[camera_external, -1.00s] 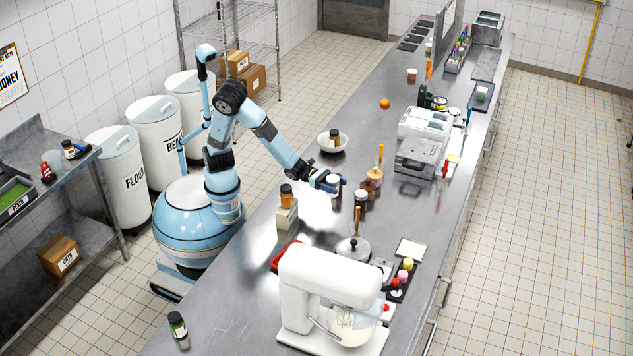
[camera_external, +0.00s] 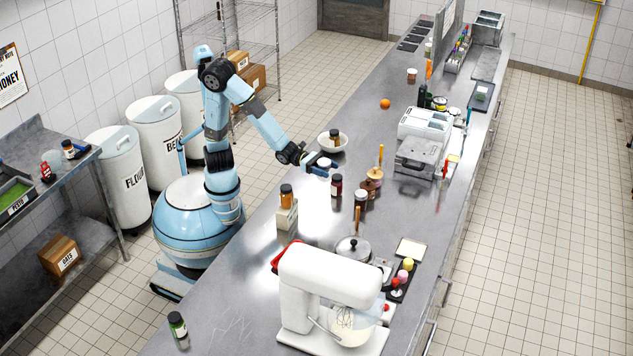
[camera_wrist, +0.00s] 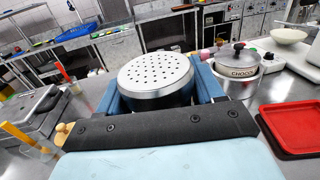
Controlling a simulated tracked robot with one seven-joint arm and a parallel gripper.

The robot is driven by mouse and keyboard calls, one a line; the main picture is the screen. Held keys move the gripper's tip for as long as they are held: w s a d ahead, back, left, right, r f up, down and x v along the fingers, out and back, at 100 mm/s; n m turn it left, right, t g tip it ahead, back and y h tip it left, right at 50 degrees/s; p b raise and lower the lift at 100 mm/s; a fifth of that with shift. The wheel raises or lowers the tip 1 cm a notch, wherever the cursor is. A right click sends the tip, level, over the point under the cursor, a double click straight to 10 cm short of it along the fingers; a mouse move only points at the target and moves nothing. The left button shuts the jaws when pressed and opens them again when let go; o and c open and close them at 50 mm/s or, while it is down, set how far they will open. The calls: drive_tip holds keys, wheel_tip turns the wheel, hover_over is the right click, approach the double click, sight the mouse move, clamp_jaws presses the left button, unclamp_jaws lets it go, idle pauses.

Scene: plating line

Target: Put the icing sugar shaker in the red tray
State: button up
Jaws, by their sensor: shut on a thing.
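My gripper (camera_external: 322,164) is shut on a shaker with a pale, perforated lid (camera_external: 325,162). In the wrist view the shaker (camera_wrist: 156,75) sits upright between my two blue fingers (camera_wrist: 158,92), its round silver lid facing up and its lower body dark. No label on it shows, so I cannot read whether it says icing sugar. It appears to be held above the counter. The red tray (camera_external: 279,260) lies on the counter, largely hidden behind the white mixer. In the wrist view the red tray (camera_wrist: 293,123) is at the right and its visible part is empty.
A dark jar (camera_external: 336,186) stands just below my gripper. A bottle on a pale box (camera_external: 287,217), a lidded pot (camera_external: 352,249) and the white mixer (camera_external: 322,292) stand nearer the red tray. A bowl with a jar (camera_external: 332,143) is just behind the gripper.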

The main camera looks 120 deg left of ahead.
wheel_tip(320, 180, up, 2)
drive_tip(key=shift+r, duration=0.25)
drive_tip(key=shift+s+d+f, duration=0.1)
drive_tip(key=shift+s+d, duration=0.05)
drive_tip(key=shift+d, duration=0.75)
drive_tip(key=s+d+m+h, duration=0.1)
drive_tip(key=s+d, duration=0.3)
drive_tip(key=d, duration=0.4)
drive_tip(key=s+d+m+g+h, duration=0.1)
drive_tip(key=s+d+m+h, duration=0.1)
drive_tip(key=d, duration=0.6)
drive_tip(key=s+d+m+g+h, duration=0.1)
drive_tip(key=s+d+h, duration=0.2)
drive_tip(key=s+d, duration=0.3)
drive_tip(key=shift+s+d, duration=0.3)
drive_tip(key=shift+d, duration=0.95)
drive_tip(key=shift+s+d+g+h, duration=0.15)
drive_tip(key=shift+g+h, duration=0.15)
drive_tip(key=shift+h, duration=0.1)
